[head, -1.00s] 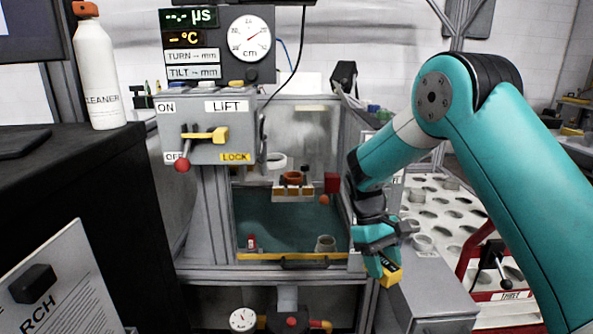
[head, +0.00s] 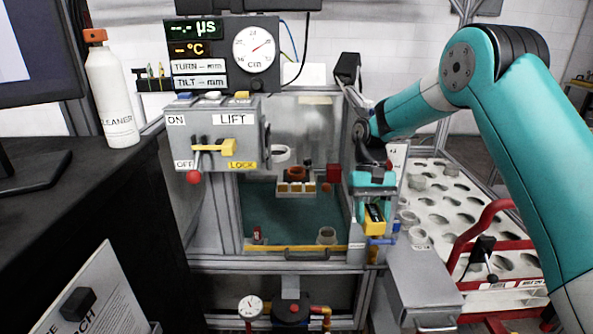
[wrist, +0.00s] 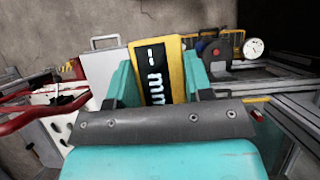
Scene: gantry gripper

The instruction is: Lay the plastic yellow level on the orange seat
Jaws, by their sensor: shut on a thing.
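The yellow level (head: 375,227), with a black face, is held in my gripper (head: 374,204) in the head view, in front of the right side of the glass-fronted cabinet. In the wrist view the level (wrist: 168,62) stands between the two teal fingers of my gripper (wrist: 158,80), which are shut on it. White lettering shows on its dark face. The orange seat (head: 296,173) looks like a small orange ring on a pale block inside the cabinet, left of my gripper. The seat is not clear in the wrist view.
The cabinet's yellow front edge (head: 290,249) runs below its opening. A grey lift box (head: 215,135) with a red-knobbed lever hangs at its upper left. A grey box (head: 425,275) and a white holed rack (head: 440,195) stand right. A red block (head: 333,173) sits beside the seat.

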